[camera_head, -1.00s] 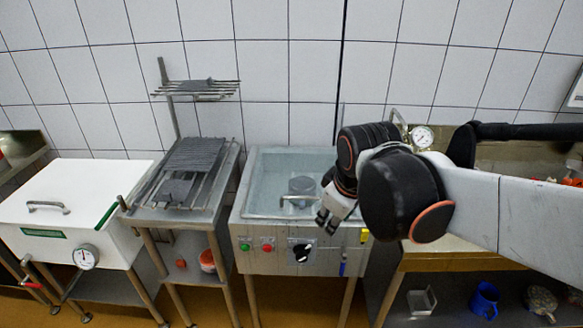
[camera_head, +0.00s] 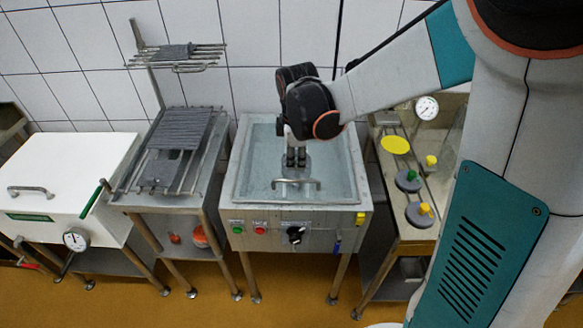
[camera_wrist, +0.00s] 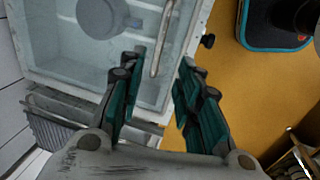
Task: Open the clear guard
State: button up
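The clear guard (camera_head: 260,165) lies flat over the basin of the steel machine, and I see through it to a round grey part (camera_wrist: 101,15). Its metal bar handle (camera_head: 297,184) runs along the front edge. The handle also shows in the wrist view (camera_wrist: 163,40), upright in the picture, just ahead of my fingertips. My gripper (camera_head: 296,160) points down above the guard, slightly behind the handle in the head view. In the wrist view my gripper (camera_wrist: 162,60) is open, with nothing held. I cannot tell whether a fingertip touches the handle.
The front panel has green and red buttons and a black knob (camera_head: 295,235). A rack stand (camera_head: 165,200) and a white lidded vat (camera_head: 62,176) stand to the left. A bench (camera_head: 412,232) with weights is close on the right. The floor in front is clear.

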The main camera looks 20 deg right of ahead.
aim_at(296, 181)
jog(key=f, duration=0.3)
jog(key=w+f+b, duration=0.1)
jog(key=f, duration=0.3)
jog(key=w+f+b, duration=0.1)
jog(key=f, duration=0.2)
jog(key=shift+d+f, duration=0.25)
jog(key=shift+d, duration=0.1)
jog(key=shift+c, duration=0.2)
grip_shut()
